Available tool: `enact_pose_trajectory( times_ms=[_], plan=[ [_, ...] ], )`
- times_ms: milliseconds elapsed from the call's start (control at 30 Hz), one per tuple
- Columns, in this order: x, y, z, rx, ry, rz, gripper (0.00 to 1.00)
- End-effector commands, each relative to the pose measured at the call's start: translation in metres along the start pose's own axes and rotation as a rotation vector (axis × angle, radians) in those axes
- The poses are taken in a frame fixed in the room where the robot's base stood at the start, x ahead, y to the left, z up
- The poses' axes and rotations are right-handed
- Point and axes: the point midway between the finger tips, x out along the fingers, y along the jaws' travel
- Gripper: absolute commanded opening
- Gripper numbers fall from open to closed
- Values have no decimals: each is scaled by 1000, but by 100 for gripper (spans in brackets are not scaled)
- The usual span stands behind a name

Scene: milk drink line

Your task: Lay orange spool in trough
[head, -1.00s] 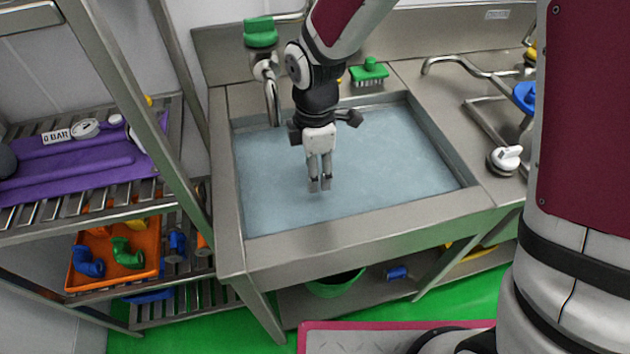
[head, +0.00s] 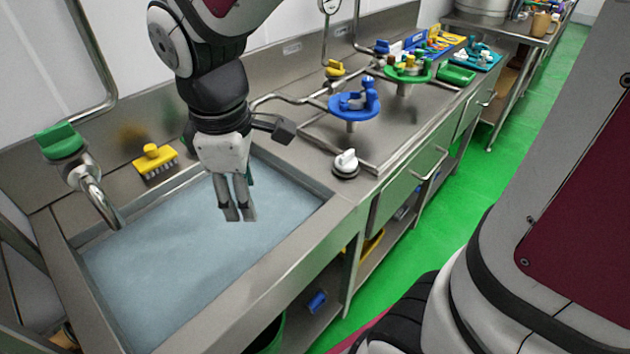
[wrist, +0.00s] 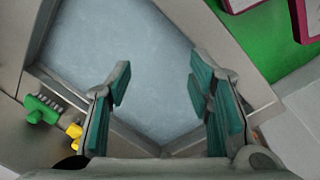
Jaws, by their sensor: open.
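The trough (head: 285,238) is a steel sink with pale blue water, at the lower left of the head view; its rim (wrist: 48,35) also shows in the wrist view. My gripper (head: 237,214) is over the right part of the water, fingers pointing down. In the wrist view my gripper (wrist: 160,85) has its two green-padded fingers well apart, with nothing between them but the view of the water. I see no orange spool in either current view.
A tap with a green handle (head: 62,141) and a yellow brush (head: 155,161) are behind the trough. A green brush (wrist: 42,108) shows in the wrist view. Right of the trough are a white knob (head: 345,163), bent pipes, a blue round stand (head: 350,106) and a green one (head: 408,74).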

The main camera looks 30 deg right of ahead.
Motion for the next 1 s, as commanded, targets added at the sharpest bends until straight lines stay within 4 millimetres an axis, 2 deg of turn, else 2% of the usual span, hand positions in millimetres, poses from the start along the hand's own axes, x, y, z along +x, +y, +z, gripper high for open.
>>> enact_pose_trajectory(
  times_ms=[33, 200, 300, 433, 633, 1000],
  plan=[
    [-14, -4, 18, 99, 12, 15, 47],
    [-44, -26, 74, 448, 44, 31, 47],
    [-55, -44, 102, 643, 69, 31, 47],
    [-62, -66, 128, 848, 101, 19, 47],
    [-64, -85, 145, 1010, 129, 4, 47],
    [-65, -88, 147, 1030, 132, 2, 47]
  ],
)
